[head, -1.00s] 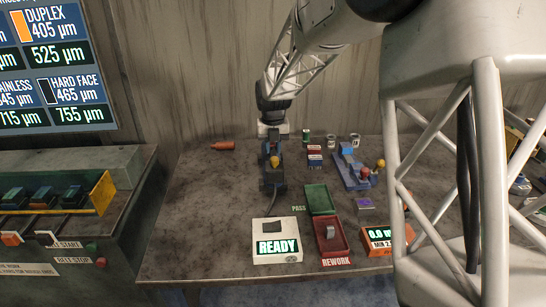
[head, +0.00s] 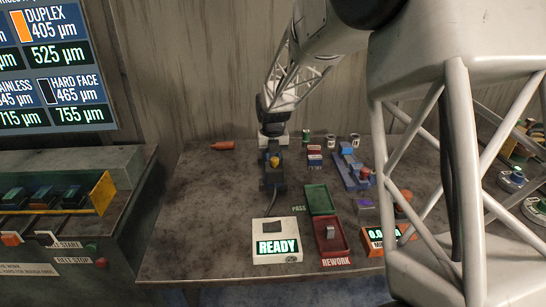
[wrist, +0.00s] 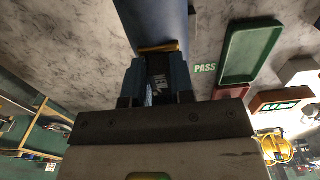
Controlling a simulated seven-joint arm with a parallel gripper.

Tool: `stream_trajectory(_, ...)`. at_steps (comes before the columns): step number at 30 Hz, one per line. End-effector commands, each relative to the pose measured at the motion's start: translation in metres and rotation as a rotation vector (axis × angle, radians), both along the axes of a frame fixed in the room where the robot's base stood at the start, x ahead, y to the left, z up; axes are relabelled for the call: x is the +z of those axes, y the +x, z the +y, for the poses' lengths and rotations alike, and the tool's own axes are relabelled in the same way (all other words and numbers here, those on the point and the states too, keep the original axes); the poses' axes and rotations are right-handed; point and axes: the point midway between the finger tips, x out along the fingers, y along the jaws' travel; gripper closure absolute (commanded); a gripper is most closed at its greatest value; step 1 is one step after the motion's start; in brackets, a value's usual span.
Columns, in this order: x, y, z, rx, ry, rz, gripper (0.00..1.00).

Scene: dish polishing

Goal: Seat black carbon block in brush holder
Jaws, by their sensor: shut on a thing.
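My gripper (head: 273,147) is at the far end of the dark blue-grey tool (head: 273,180) with a yellow knob, on the table. In the wrist view, my gripper (wrist: 156,88) is shut on a small black block (wrist: 157,68) with pale marks. The block points at the blue-grey tool body (wrist: 160,18), which has a brass-coloured edge (wrist: 158,47) facing it. The block's far end meets or overlaps this edge; I cannot tell whether it is inside. In the head view the block is too small or hidden to make out.
A white READY box (head: 277,240) stands in front of the tool. A green PASS tray (head: 320,199) and a red REWORK tray (head: 331,250) lie to the right. A blue fixture (head: 353,172) stands farther right. The table's left side is mostly clear, except for an orange-red item (head: 222,145).

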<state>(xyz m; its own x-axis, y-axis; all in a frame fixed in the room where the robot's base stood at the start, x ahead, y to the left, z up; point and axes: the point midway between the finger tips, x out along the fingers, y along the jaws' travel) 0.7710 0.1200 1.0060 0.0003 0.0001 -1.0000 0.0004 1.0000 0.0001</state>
Motion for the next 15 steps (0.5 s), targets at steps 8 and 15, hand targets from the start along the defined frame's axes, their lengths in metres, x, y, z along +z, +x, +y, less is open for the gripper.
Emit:
stream_trajectory(8,-0.0006,0.0000,0.0000,0.000,0.000,0.000,0.52)
stream_trajectory(15,0.0001,0.0000,0.0000,0.000,0.000,0.000,0.52)
